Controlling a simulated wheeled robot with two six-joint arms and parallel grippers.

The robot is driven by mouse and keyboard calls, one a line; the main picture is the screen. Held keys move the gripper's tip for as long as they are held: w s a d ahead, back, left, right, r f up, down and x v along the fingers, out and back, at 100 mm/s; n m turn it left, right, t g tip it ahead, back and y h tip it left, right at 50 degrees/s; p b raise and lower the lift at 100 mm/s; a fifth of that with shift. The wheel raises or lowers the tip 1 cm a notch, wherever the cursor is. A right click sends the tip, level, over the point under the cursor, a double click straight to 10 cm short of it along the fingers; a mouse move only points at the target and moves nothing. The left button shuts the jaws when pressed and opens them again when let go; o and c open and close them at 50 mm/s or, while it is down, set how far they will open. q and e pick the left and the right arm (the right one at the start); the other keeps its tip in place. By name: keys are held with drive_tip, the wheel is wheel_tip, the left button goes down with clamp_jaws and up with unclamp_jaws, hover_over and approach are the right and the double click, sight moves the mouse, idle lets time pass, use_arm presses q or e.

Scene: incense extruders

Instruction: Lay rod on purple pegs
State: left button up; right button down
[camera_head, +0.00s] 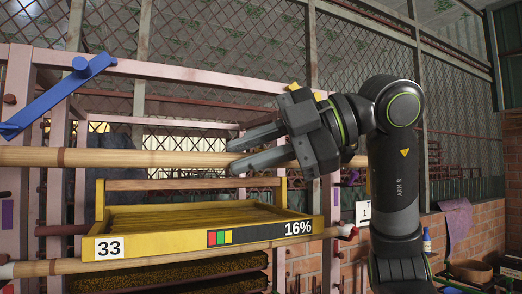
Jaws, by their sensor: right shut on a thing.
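A long light bamboo rod (110,158) runs level across the camera_head view, from the left edge to behind my right wrist. My right gripper (232,156) is shut on the rod, with one dark finger above it and one below. Purple patches show on the pink rack's left post (7,214) and right post (335,197), both lower than the held rod. I cannot tell whether these are pegs or marks. The rod's left end is out of view. My left gripper is not in view.
A yellow tray (185,242) marked 33 and 16% sits in the rack below the rod. A blue bar (58,95) juts out at upper left. Dark trays (180,277) are underneath.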

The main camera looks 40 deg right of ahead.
sight(237, 154)
drive_tip(key=shift+w+d, duration=0.35)
drive_tip(key=shift+w, duration=0.4)
drive_tip(key=w, duration=0.3)
drive_tip(key=shift+w+d+p, duration=0.25)
drive_tip(key=shift+d+p, duration=0.05)
drive_tip(key=shift+d, duration=0.05)
drive_tip(key=w, duration=0.1)
drive_tip(key=w+f, duration=0.1)
drive_tip(key=w, duration=0.1)
drive_tip(key=shift+d+f+b, duration=0.25)
drive_tip(key=shift+d+b, duration=0.15)
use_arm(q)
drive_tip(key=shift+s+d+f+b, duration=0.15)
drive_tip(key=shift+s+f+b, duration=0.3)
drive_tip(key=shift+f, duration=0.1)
use_arm(e)
drive_tip(key=shift+f, duration=0.65)
drive_tip(key=shift+s, duration=0.1)
drive_tip(key=c, duration=0.9)
unclamp_jaws()
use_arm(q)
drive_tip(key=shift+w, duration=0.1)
